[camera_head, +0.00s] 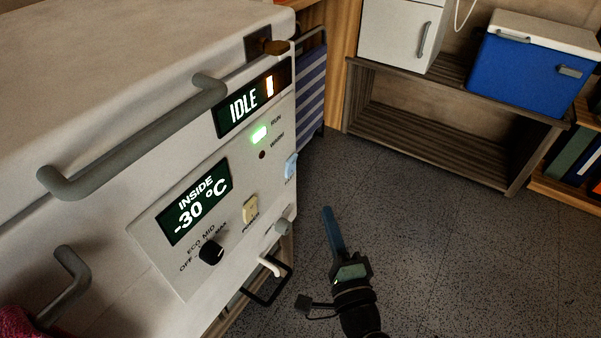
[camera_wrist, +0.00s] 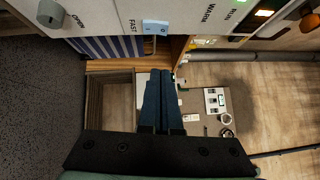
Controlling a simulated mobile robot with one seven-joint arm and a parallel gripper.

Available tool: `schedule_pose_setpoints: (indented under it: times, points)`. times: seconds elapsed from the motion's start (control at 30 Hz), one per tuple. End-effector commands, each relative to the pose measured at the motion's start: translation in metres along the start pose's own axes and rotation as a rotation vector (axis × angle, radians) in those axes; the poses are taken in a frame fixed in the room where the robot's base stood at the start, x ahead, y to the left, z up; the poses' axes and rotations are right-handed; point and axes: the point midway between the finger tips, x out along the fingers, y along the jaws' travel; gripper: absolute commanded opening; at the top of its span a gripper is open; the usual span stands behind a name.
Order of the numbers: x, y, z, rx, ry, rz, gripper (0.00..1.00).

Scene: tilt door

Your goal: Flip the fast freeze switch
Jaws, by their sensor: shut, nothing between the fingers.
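The fast freeze switch (camera_head: 291,166) is a small light-blue rocker at the right edge of the white freezer's front panel (camera_head: 150,235). It also shows in the wrist view (camera_wrist: 155,27), next to the word FAST, near the top. Which way it is tipped I cannot tell. My gripper (camera_head: 327,210) is shut and empty, with blue fingers pressed together. In the head view it hangs over the floor, to the right of and below the switch. In the wrist view the fingertips (camera_wrist: 161,73) point toward the panel, below the switch and apart from it.
The panel also has a cream power switch (camera_head: 251,210), a black dial (camera_head: 211,252), a grey knob (camera_head: 283,227), a lit green RUN lamp (camera_head: 259,133) and displays reading IDLE and -30 °C. Grey handles (camera_head: 140,140) stick out. A shelf with a blue cooler (camera_head: 525,70) stands behind; floor is clear.

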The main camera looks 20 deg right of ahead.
Motion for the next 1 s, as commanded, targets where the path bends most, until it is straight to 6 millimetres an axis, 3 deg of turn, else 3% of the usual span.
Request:
schedule_pose_setpoints:
  times: [0.5, 0.7, 1.0]
  points:
    - [0.093, -0.001, 0.002, -0.001, -0.002, -0.002, 0.00]
    - [0.111, -0.001, 0.023, 0.001, -0.002, -0.002, 0.00]
    - [0.117, -0.001, 0.029, 0.000, 0.000, -0.001, 0.00]
